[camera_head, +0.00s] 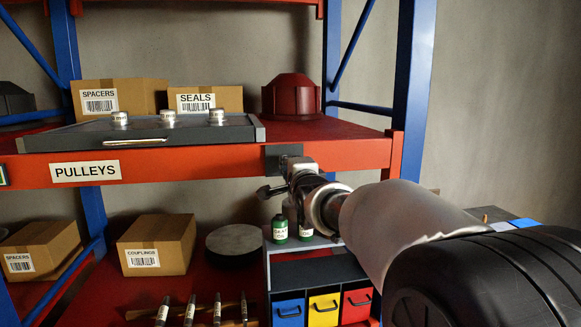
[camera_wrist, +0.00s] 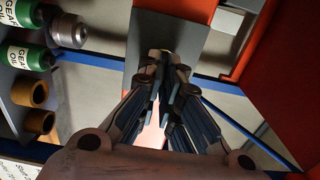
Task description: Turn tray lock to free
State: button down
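The tray lock's dark grey plate (camera_head: 273,152) is on the front of the orange shelf beam, at its right part. It shows in the wrist view as a grey panel (camera_wrist: 180,25) ahead of the fingers. My gripper (camera_head: 291,172) is at this plate, and its fingers hide most of the lock. In the wrist view my gripper (camera_wrist: 166,75) has its fingertips drawn close together, with a narrow light gap between them. I cannot tell whether they hold the lock's turning part. The dark grey tray (camera_head: 70,139) lies on the shelf, left of the lock.
Several metal pulleys (camera_head: 168,118) stand on the tray. Green bottles (camera_head: 280,229) stand on a grey rack just below my gripper, above coloured bins (camera_head: 325,307). The blue upright (camera_head: 412,80) rises to the right.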

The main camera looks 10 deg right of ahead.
dwell(0.4)
jog(key=c, duration=1.8)
grip_release()
jog(key=s, duration=1.2)
